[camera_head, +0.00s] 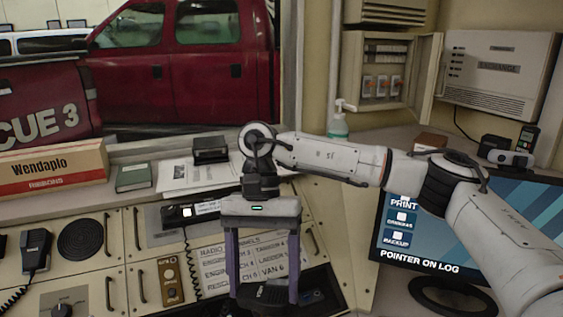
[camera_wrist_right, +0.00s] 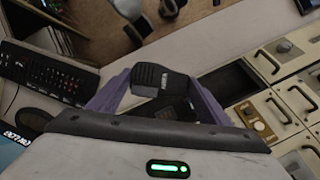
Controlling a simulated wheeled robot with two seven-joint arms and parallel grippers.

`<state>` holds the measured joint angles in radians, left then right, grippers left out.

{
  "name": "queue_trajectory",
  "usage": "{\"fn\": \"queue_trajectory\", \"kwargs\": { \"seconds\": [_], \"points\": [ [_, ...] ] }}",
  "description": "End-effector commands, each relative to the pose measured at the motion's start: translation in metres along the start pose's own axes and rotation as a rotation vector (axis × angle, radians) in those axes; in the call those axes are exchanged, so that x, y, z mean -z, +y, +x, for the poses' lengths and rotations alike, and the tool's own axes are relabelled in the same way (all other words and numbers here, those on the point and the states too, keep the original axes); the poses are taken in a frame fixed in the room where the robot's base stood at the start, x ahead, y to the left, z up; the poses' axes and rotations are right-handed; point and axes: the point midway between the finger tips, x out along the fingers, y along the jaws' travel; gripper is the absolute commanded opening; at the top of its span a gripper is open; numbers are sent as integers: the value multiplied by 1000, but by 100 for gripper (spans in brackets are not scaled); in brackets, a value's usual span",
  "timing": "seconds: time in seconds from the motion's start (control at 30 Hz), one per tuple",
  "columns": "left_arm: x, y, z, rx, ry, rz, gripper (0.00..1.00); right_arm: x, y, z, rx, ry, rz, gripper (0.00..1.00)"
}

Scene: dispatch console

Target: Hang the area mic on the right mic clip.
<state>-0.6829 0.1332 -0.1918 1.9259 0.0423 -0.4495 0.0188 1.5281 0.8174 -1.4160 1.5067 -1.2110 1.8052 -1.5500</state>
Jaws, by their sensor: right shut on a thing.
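My right gripper (camera_head: 263,297) reaches down over the console front, its two purple fingers closed on a black hand mic (camera_head: 262,296), which I take as the area mic. In the right wrist view the mic (camera_wrist_right: 160,82) shows between the fingers, with a small pale label on its face. Another black hand mic (camera_head: 36,248) hangs on the console panel at the far left; the clip behind it is hidden. I cannot make out the right mic clip. My left gripper is not in view.
A coiled cord (camera_head: 191,265) hangs left of my right gripper, by the label sheet (camera_head: 215,262). A dark recess (camera_head: 322,283) lies to the right. The monitor (camera_head: 468,225) stands under my right arm. A ribbon box (camera_head: 52,170) and green book (camera_head: 133,177) sit on the ledge.

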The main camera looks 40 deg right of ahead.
Motion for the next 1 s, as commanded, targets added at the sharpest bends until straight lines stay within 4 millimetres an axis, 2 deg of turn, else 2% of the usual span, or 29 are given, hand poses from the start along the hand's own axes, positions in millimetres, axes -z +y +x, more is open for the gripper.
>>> {"fn": "queue_trajectory", "kwargs": {
  "seconds": [0.03,0.2,0.5,0.7,1.0],
  "points": [
    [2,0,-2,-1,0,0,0,8,-2,-8,47,-23,160,45],
    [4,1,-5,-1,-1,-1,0,29,-9,-31,196,-107,681,45],
    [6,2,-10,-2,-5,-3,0,59,-13,-70,469,-309,1491,45],
    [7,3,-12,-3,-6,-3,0,74,-13,-95,660,-466,1942,45],
    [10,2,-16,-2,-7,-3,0,93,-9,-132,974,-727,2516,45]
  ]
}}
